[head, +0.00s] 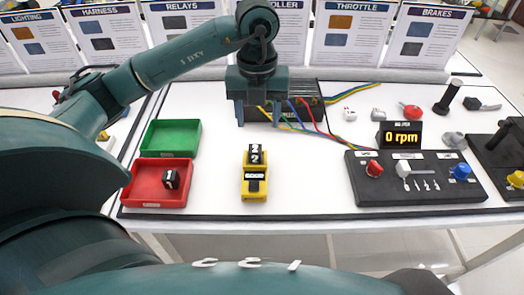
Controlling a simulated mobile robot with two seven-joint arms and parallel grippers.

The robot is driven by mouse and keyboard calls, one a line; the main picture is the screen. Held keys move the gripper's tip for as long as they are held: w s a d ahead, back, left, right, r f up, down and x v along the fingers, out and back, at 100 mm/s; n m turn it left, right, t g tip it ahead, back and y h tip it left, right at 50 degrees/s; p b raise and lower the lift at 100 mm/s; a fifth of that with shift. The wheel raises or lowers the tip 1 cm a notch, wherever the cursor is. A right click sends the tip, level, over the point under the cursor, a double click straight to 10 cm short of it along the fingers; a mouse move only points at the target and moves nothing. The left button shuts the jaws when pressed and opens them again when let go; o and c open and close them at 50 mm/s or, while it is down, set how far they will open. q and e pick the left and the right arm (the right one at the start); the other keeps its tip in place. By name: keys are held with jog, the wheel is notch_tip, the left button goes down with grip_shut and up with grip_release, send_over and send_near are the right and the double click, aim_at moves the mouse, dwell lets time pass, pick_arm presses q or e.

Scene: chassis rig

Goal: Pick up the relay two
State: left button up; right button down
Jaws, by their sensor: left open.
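A black relay with white markings that look like a 2 (256,154) stands on the far part of a yellow holder (255,191) at the middle of the white table. Another small black relay with white marks (170,180) lies in the red tray (139,194) on the left; its number is too small to read. My left gripper (258,122) points down beyond the yellow holder, above and behind the relay in this view. Its two fingers are apart with nothing between them. My right gripper does not show.
A green tray (172,138) stands behind the red one. Colored wires (310,130) run from a dark box behind my left gripper. A black control panel (430,190) and a 0 rpm display (401,135) stand at right. The table beside the yellow holder is clear.

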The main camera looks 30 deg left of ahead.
pick_arm(q)
send_over(255, 149)
jog(key=f, duration=0.5)
jog(key=shift+d+f, duration=0.15)
jog(key=shift+d, duration=0.25)
jog(key=shift+a+f, duration=0.2)
jog(key=shift+f, duration=1.2)
jog(key=shift+a+f, duration=0.2)
jog(key=shift+f, duration=1.15)
jog(key=shift+c, duration=0.2)
jog(key=c, duration=1.1)
jog(key=shift+r, duration=0.2)
